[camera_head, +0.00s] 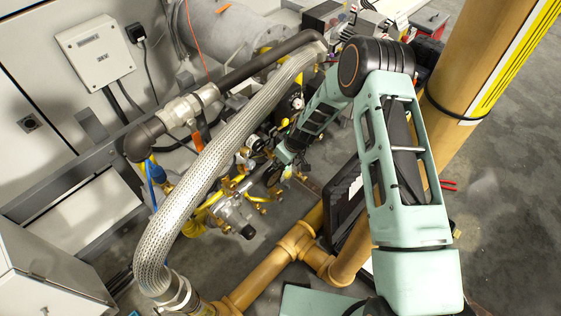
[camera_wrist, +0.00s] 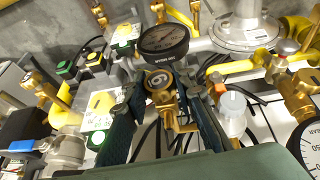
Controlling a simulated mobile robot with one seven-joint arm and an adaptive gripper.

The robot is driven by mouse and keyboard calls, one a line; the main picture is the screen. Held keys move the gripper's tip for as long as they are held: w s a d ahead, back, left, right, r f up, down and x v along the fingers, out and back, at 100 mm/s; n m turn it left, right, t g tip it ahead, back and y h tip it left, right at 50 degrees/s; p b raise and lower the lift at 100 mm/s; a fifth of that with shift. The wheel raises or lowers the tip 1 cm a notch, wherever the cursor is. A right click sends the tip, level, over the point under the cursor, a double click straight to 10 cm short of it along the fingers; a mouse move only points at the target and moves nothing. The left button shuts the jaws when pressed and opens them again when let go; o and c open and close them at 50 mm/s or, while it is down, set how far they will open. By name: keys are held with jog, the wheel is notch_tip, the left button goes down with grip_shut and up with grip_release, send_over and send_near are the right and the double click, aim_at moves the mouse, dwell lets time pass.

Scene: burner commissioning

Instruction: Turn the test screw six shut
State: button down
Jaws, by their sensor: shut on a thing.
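In the wrist view my gripper (camera_wrist: 163,86) has its two dark fingers on either side of a brass fitting (camera_wrist: 164,100) with a round, slotted face, and is shut on it. A black-rimmed pressure gauge (camera_wrist: 163,40) stands just beyond the fitting. I see no number on the fitting, so I cannot tell from the picture that it is test screw six. A brass elbow (camera_wrist: 180,125) shows below it between the fingers. In the head view my gripper (camera_head: 273,172) is small among the brass and yellow pipework, and the fitting is hidden there.
A braided metal hose (camera_head: 215,150) runs close to the left of my arm. Thick yellow pipes (camera_head: 265,280) lie below. In the wrist view a white-capped part (camera_wrist: 233,112) is close on the right, and a large gauge (camera_wrist: 308,150) sits lower right.

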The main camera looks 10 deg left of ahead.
jog(key=c, duration=1.6)
grip_release()
jog(key=v, duration=1.2)
